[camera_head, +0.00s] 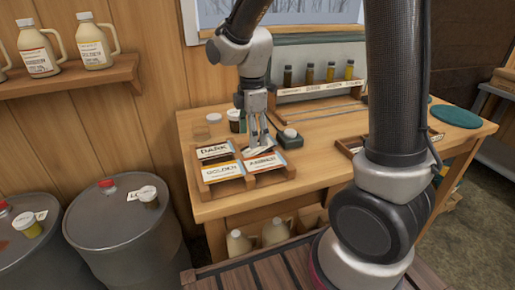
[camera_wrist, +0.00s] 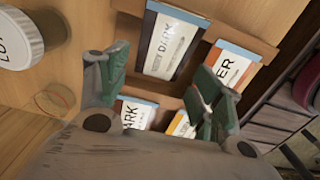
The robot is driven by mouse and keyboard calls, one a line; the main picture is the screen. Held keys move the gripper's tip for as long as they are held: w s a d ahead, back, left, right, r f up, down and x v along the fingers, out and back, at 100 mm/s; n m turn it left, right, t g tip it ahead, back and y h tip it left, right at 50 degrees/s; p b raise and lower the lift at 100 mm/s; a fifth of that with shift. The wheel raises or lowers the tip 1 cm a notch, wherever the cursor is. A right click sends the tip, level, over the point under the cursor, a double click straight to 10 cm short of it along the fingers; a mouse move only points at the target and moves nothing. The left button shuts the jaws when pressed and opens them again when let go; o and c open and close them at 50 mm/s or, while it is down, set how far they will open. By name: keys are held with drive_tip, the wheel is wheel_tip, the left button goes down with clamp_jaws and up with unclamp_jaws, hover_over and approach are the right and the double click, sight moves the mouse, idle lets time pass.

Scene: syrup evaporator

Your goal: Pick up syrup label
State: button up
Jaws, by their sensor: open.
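Several syrup labels lie in a wooden divided tray (camera_head: 243,184) on the workbench. In the head view I read a DARK label (camera_head: 214,151), a GOLDEN label (camera_head: 222,170) and an AMBER label (camera_head: 262,161). My gripper (camera_head: 258,141) points down just above the tray, at its back right side. In the wrist view my gripper (camera_wrist: 160,88) is open, with nothing between its fingers. A blue-edged DARK label (camera_wrist: 170,45) lies beyond the fingertips. A label ending in ER (camera_wrist: 230,67), one ending in ARK (camera_wrist: 136,113) and an orange-edged one (camera_wrist: 182,125) are partly hidden by the gripper.
A small dark scale-like device (camera_head: 289,137) and a white-lidded jar (camera_head: 236,119) stand near the tray. A rack of sample bottles (camera_head: 318,88) is at the back of the bench. Drums (camera_head: 125,220) stand to the left. The bench front is fairly clear.

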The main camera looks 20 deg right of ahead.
sight(254, 150)
drive_tip(key=shift+s+d+f, duration=0.1)
drive_tip(key=shift+f, duration=2.2)
drive_tip(key=shift+f, duration=0.25)
drive_tip(key=c, duration=0.3)
